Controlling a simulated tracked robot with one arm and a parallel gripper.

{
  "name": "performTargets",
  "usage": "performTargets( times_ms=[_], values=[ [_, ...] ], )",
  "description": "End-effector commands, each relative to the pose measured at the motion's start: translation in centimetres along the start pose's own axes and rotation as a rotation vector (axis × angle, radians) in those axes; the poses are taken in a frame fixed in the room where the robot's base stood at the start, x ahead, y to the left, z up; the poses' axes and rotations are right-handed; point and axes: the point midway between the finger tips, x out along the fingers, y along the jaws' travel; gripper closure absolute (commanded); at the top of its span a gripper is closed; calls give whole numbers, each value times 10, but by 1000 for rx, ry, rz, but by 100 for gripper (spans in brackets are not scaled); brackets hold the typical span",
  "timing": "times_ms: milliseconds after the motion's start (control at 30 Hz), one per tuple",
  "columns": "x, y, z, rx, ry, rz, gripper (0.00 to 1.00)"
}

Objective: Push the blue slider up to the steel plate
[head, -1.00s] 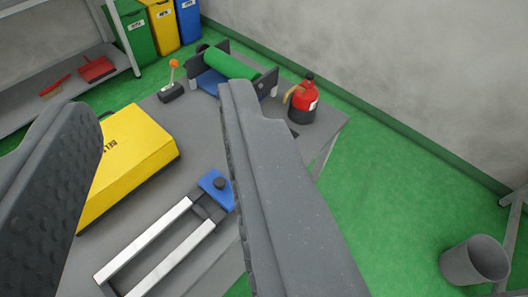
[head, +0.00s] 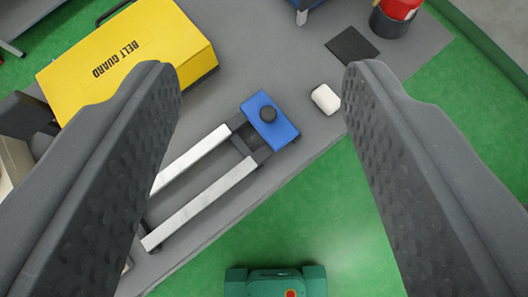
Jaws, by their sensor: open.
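The blue slider (head: 284,133), a flat block with a black round knob, sits at the upper right end of two pale parallel rails (head: 199,203) on the grey table. My gripper (head: 262,72) is open and empty. Its two dark grey fingers are wide apart in the picture, with the slider showing between them; neither appears to touch it. The left finger hides part of the rails' lower left end. I cannot make out the steel plate clearly.
A yellow belt guard box (head: 120,50) stands upper left of the rails. A white block (head: 325,99) and a dark square pad (head: 352,46) lie right of the slider, with a red container (head: 398,12) beyond. The table edge runs close below the rails; green floor (head: 330,215) lies past it.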

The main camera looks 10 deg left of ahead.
Motion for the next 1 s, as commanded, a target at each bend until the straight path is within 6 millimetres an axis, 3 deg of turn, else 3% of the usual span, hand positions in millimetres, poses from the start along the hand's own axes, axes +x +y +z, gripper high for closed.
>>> performTargets(
  times_ms=[33, 200, 400, 500, 700, 1000],
  values=[
    [23, -1, 8, 4, -54, 5, 50],
    [88, -2, 45, 27, -228, 31, 50],
    [152, -2, 94, 51, -421, 68, 50],
    [174, -2, 115, 59, -496, 86, 50],
    [195, -2, 137, 67, -570, 107, 50],
    [210, 0, 150, 69, -584, 111, 50]
  ],
)
